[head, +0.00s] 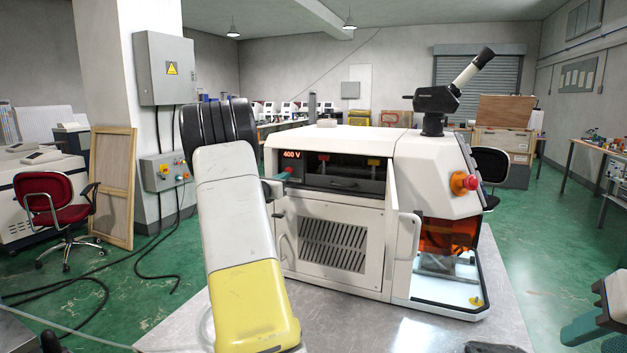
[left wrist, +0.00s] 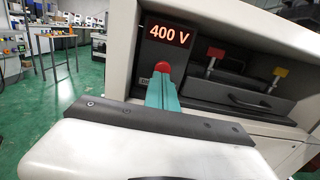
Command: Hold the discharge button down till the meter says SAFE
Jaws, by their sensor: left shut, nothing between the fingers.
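The meter (head: 291,154) on the white machine (head: 330,209) reads 400 V in red digits; it also shows in the left wrist view (left wrist: 168,35). A red button (left wrist: 163,67) sits just below the meter. My left gripper (head: 283,175) is shut and empty, with its teal fingertips (left wrist: 161,77) right at the button and partly covering it. I cannot tell whether the button is pressed in. My right gripper (head: 600,322) shows only in part at the lower right of the head view, away from the machine; its jaw opening is not clear.
Red and yellow tagged parts (left wrist: 215,53) sit in the recess right of the meter. A red knob on a yellow base (head: 464,183) is on the machine's right side. A door with a handle (head: 403,240) stands out at the front. The metal bench (head: 440,335) is mostly clear in front.

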